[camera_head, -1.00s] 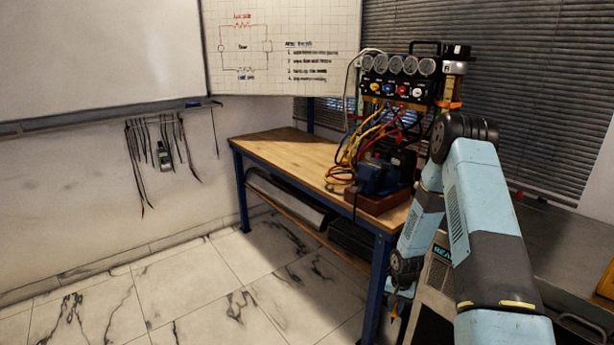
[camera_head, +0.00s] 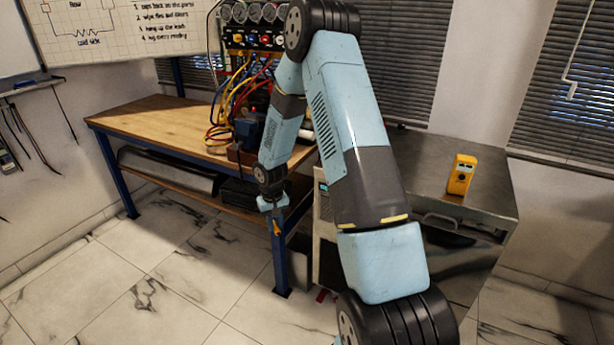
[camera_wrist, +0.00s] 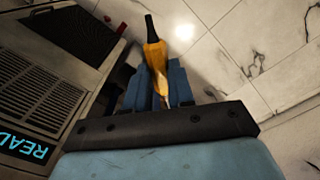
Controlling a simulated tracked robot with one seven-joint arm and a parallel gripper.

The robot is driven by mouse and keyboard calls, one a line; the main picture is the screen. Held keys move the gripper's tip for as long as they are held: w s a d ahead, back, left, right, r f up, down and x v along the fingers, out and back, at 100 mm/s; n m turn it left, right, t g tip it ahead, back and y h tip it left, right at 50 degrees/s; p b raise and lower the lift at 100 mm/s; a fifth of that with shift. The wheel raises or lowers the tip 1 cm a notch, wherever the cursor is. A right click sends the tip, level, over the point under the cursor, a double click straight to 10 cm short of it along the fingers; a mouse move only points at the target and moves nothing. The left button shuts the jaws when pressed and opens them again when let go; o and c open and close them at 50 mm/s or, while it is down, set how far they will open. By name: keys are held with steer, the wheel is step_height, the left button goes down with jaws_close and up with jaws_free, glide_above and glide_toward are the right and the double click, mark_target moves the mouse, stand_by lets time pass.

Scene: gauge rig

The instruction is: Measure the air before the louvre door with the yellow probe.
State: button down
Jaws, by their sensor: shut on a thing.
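My gripper (camera_head: 273,203) hangs low beside the workbench's front right leg. It is shut on the yellow probe (camera_head: 277,228), which points downward. In the wrist view my gripper (camera_wrist: 158,82) has blue fingers on either side of the yellow probe (camera_wrist: 154,55), whose black tip points away from me. A slatted panel (camera_wrist: 45,85), which looks like the louvre door, is at the left of the wrist view, apart from the probe. It belongs to a grey unit (camera_head: 325,225) with a lit display reading "READ…", partly hidden behind my arm in the head view.
The wooden workbench (camera_head: 150,122) carries the gauge rig (camera_head: 255,38) with coloured hoses. A steel cabinet (camera_head: 410,165) at the right holds a yellow handheld device (camera_head: 462,175). A small red thing (camera_head: 322,296) lies on the floor. The marble floor (camera_head: 170,275) in front is clear.

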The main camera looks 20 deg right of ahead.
stand_by(0.3)
steer(key=s+d+f+m, duration=0.3)
steer(key=s+d+m, duration=0.15)
steer(key=s, duration=0.25)
steer(key=s+d+f+m, duration=0.35)
steer(key=s+m, duration=0.25)
steer(key=s, duration=0.2)
steer(key=w+d, duration=0.6)
steer(key=d, duration=0.2)
steer(key=shift+d+r, duration=0.4)
steer(key=shift+w, duration=0.1)
stand_by(3.6)
